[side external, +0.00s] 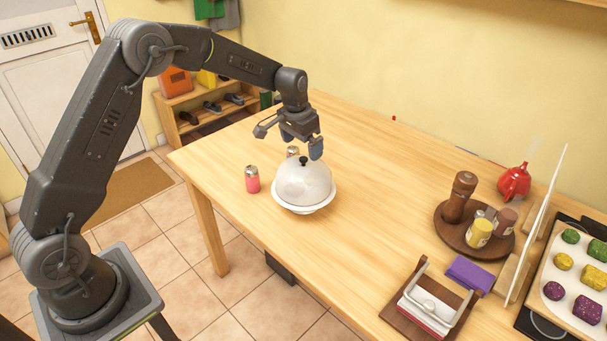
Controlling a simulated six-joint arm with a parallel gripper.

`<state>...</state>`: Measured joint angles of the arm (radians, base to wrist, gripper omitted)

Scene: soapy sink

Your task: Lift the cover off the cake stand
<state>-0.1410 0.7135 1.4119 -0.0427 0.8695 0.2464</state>
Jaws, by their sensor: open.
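The cake stand's cover (303,186) is a pale, shiny dome with a dark knob (303,161) on top. It sits on the white cake stand (318,209), whose rim shows below the dome. My gripper (301,147) is open and empty, just above the dome and near the knob. Its fingers point down. I cannot tell from this angle whether the knob lies between the fingers, and no contact is clear.
A pink shaker (252,179) stands left of the dome, and another (292,152) stands behind it, partly hidden. To the right are a round wooden tray (452,232) with a pepper mill (459,196) and jars, a red teapot (514,182) and a napkin holder (434,300). The table's middle is clear.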

